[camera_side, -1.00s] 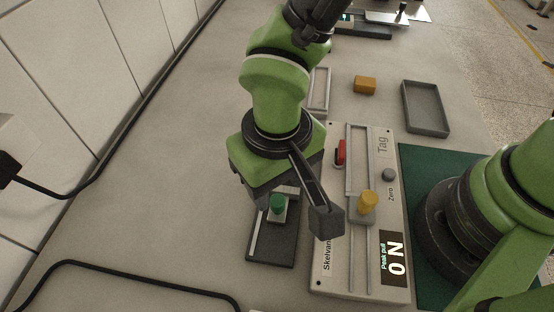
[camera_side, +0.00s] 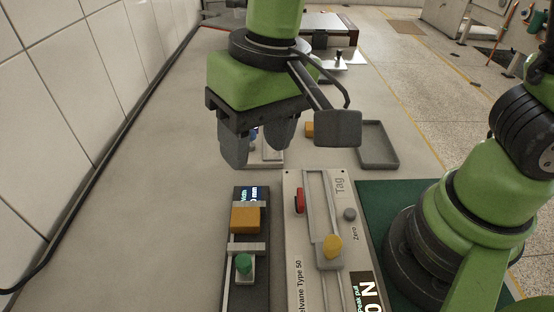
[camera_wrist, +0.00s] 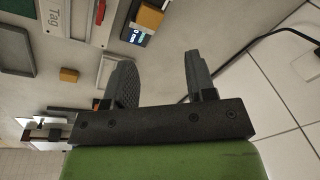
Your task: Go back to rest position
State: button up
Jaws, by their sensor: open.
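My gripper (camera_side: 257,150) hangs fingers down at upper centre in the side view, open and empty. It is above the bench, beyond the dark slide gauge (camera_side: 233,295). Its two grey fingers are spread apart in the wrist view (camera_wrist: 158,62), with nothing between them. An orange block (camera_side: 245,219) sits on the gauge near its small display, behind the green knob (camera_side: 244,264). The block also shows at the top of the wrist view (camera_wrist: 150,16).
Right of the gauge lies the pull tester (camera_side: 298,245) with a yellow knob (camera_side: 332,246) and red lever (camera_side: 299,201). A grey tray (camera_side: 378,145) and another orange block (camera_side: 309,130) lie farther back. Bench left is clear; a black cable (camera_side: 110,124) runs by the wall.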

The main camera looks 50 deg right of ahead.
jog(key=s+d+r+m+t, duration=0.1)
jog(key=s+d+r+t, duration=0.2)
jog(key=d, duration=0.4)
jog(key=s+d+r+m+t, duration=0.1)
jog(key=s+d+r+t, duration=0.2)
jog(key=s+d+r, duration=0.2)
notch_tip(320, 180, up, 2)
jog(key=d, duration=0.2)
jog(key=shift+s+d+m+y, duration=0.25)
jog(key=shift+d+m+y, duration=0.05)
jog(key=shift+d+m, duration=0.1)
